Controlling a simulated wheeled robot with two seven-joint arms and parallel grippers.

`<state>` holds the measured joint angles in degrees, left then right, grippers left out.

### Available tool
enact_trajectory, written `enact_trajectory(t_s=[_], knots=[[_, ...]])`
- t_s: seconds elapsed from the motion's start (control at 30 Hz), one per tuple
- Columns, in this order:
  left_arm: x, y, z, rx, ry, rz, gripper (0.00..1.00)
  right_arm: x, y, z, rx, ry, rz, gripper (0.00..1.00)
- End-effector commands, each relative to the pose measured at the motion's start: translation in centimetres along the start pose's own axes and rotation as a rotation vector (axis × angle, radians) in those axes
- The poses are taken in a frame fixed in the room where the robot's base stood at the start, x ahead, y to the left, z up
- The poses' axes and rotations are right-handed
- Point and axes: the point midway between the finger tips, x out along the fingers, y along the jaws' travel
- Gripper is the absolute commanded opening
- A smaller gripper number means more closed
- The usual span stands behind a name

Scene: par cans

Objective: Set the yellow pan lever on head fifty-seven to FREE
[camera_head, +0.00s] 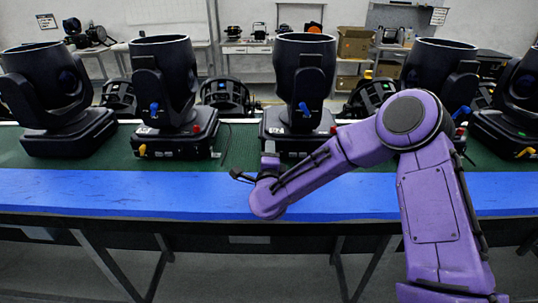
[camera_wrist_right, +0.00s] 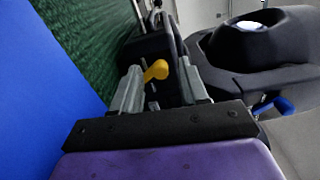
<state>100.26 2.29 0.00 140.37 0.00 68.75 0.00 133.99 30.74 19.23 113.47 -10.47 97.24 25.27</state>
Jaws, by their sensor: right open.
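My right gripper (camera_head: 269,153) is at the front of the base of the middle black moving head (camera_head: 304,70) in the head view. In the right wrist view my right gripper (camera_wrist_right: 162,78) is open. The yellow lever (camera_wrist_right: 156,70) shows between its fingertips, nearer the left finger; I cannot tell whether they touch. This lever is hidden behind the gripper in the head view. A blue lever (camera_wrist_right: 284,104) is at the right of the wrist view. No head number or FREE marking is legible. My left gripper is not in view.
More black heads stand in a row on the green mat (camera_head: 60,182), one to the left (camera_head: 163,70) with its yellow lever (camera_head: 142,150), and others at both sides. A blue strip (camera_head: 120,195) edges the bench front and is clear. Shelves and boxes stand behind.

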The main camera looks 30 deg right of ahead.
Motion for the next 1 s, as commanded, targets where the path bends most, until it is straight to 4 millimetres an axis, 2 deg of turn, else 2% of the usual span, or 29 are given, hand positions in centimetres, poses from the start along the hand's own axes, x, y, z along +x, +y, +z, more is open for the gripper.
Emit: enact_trajectory(t_s=[0.13, 0.4, 0.5, 0.63, 1.0], knots=[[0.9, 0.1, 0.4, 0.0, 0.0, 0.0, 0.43, -2.1, 0.3, 0.1, -0.002, -0.004, 0.0, 0.44], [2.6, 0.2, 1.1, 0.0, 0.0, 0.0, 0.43, -8.4, 0.3, 0.1, -0.003, -0.005, 0.0, 0.44], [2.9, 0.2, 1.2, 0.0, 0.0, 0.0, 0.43, -9.8, 0.2, 0.1, -0.002, -0.002, 0.0, 0.44], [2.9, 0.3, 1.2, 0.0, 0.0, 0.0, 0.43, -10.5, 0.1, 0.1, -0.002, -0.001, 0.0, 0.44], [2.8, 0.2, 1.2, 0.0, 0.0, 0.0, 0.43, -10.4, 0.1, 0.1, -0.002, -0.001, 0.001, 0.44]])
